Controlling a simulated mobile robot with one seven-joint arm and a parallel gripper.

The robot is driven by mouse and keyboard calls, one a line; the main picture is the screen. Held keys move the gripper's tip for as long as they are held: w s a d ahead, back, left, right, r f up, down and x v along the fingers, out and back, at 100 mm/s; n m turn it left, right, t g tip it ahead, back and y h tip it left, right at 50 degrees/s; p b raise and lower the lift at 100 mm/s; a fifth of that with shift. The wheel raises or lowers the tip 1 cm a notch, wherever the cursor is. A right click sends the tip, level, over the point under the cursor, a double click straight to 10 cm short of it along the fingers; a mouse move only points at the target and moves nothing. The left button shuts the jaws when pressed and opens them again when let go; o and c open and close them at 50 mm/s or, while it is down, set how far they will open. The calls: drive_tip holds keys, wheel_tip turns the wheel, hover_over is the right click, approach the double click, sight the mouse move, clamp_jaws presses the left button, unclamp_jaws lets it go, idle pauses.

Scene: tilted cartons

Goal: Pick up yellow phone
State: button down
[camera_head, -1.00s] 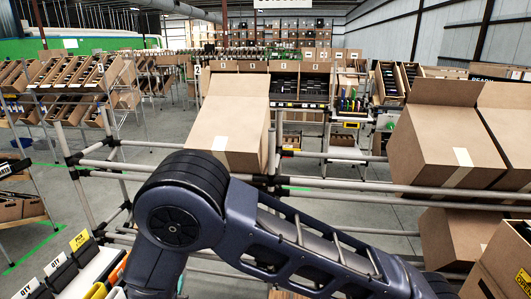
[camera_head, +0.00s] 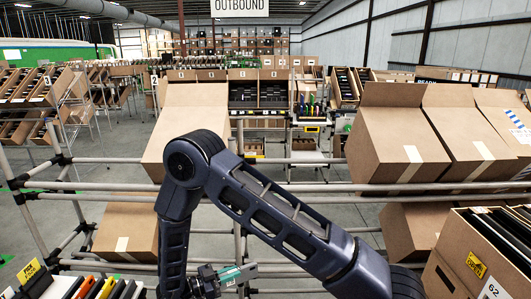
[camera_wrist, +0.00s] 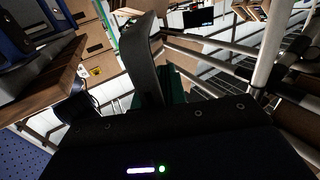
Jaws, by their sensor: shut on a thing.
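My gripper (camera_head: 212,280) is at the bottom of the head view, left of centre, clear of the rack. It is shut on a small teal-green item (camera_head: 238,273). In the wrist view a dark finger (camera_wrist: 145,62) stands up in front of a dark green surface (camera_wrist: 174,86), mostly hidden behind it. I see no yellow on the held item. At the lower left of the head view is a row of slim upright items, among them an orange one (camera_head: 84,288) and a yellow one (camera_head: 96,289). Whether one is a yellow phone, I cannot tell.
Tilted brown cartons (camera_head: 397,150) stand on a pipe rack (camera_head: 330,187) ahead. A lower carton (camera_head: 127,232) sits left of my arm, and an open carton (camera_head: 470,262) is at the lower right. In the wrist view, pipes (camera_wrist: 268,60) lie close on the right.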

sight(254, 267)
drive_tip(key=w+d+m+g, duration=0.1)
drive_tip(key=d+g, duration=0.1)
drive_tip(key=w+d+m+g+h, duration=0.1)
drive_tip(key=d, duration=0.1)
drive_tip(key=w+d+m+g, duration=0.1)
drive_tip(key=d+g, duration=0.1)
drive_tip(key=d, duration=0.1)
drive_tip(key=shift+d+f+m+g+h, duration=0.1)
drive_tip(key=shift+f+m+g+h, duration=0.2)
drive_tip(key=shift+f+m+h, duration=0.1)
drive_tip(key=w+d+f+n+t+y, duration=0.1)
drive_tip(key=w+d+n+t+y, duration=0.3)
drive_tip(key=w+d, duration=1.2)
drive_tip(key=w+d+f+n+t+y, duration=0.1)
drive_tip(key=w+d+n+t+y, duration=0.4)
drive_tip(key=w+d+t, duration=0.4)
drive_tip(key=w+d, duration=0.4)
drive_tip(key=w, duration=0.3)
drive_tip(key=w+d+n, duration=0.1)
drive_tip(key=w+d, duration=0.2)
drive_tip(key=w, duration=0.4)
drive_tip(key=shift+d+n, duration=0.3)
drive_tip(key=shift+d, duration=0.05)
